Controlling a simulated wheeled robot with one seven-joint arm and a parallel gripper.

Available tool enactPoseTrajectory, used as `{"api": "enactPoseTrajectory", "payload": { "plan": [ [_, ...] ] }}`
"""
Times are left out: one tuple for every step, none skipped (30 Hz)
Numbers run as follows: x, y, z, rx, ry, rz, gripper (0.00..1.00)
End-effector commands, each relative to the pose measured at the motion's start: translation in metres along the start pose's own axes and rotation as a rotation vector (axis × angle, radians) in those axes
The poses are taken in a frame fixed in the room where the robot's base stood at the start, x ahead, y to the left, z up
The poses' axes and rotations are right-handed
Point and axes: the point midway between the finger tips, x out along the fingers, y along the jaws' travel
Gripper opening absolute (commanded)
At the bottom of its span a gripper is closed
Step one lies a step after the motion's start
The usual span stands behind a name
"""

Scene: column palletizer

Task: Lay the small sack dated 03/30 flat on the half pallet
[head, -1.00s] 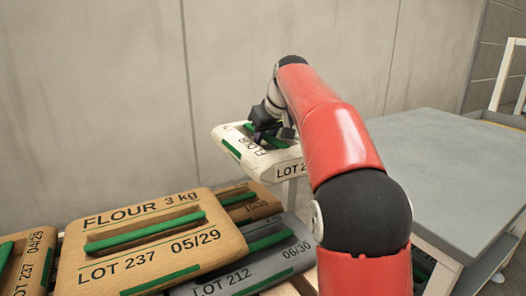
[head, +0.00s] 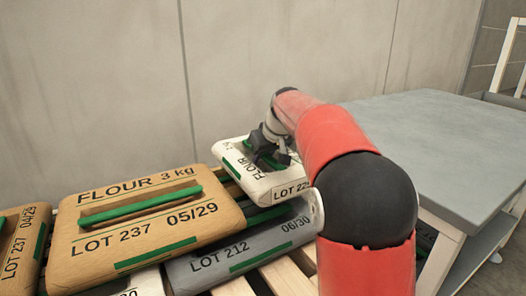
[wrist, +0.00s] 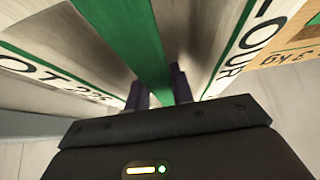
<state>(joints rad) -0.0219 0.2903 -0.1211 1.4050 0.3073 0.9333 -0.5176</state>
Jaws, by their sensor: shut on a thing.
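My gripper (head: 277,152) is shut on the green strap of a white sack (head: 290,186) marked FLOUR and LOT, with the last lot digits partly hidden. In the wrist view the fingers (wrist: 160,88) straddle the green strap, with the white sack (wrist: 200,25) on both sides. No date on this sack is readable. The sack is roughly level, above the back right of the half pallet (head: 285,278), behind the grey sack. I cannot tell whether it touches the sacks below.
A tan sack (head: 140,215) dated 05/29 and a grey sack (head: 240,245) dated 06/30 lie on the pallet. Another tan sack (head: 18,240) dated 04/29 is at the left edge. A grey table (head: 450,150) stands at right, and a wall (head: 100,90) behind.

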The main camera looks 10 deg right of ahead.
Motion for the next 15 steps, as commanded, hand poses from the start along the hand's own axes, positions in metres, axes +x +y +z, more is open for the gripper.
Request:
{"api": "enactPoseTrajectory", "payload": {
  "plan": [
    [0.003, 0.000, 0.002, 0.000, 0.008, 0.002, 0.00],
    [0.006, 0.000, 0.004, 0.000, 0.008, 0.002, 0.00],
    [0.011, 0.000, 0.007, 0.000, 0.008, 0.002, 0.00],
    [0.014, 0.000, 0.009, 0.000, 0.008, 0.002, 0.00],
    [0.017, 0.000, 0.010, 0.000, 0.008, 0.002, 0.00],
    [0.020, 0.000, 0.012, 0.000, 0.009, 0.002, 0.00],
    [0.022, 0.000, 0.013, -0.001, 0.009, 0.002, 0.00],
    [0.023, 0.000, 0.014, -0.001, 0.010, 0.002, 0.00],
    [0.023, 0.000, 0.014, -0.001, 0.011, 0.002, 0.00],
    [0.023, 0.000, 0.014, -0.001, 0.011, 0.002, 0.00],
    [0.023, 0.000, 0.014, -0.001, 0.011, 0.003, 0.00],
    [0.023, 0.000, 0.014, -0.001, 0.011, 0.003, 0.00],
    [0.023, 0.000, 0.014, -0.001, 0.011, 0.003, 0.00],
    [0.023, 0.000, 0.014, -0.001, 0.011, 0.003, 0.00],
    [0.023, 0.000, 0.014, -0.001, 0.011, 0.003, 0.00]
  ]
}}
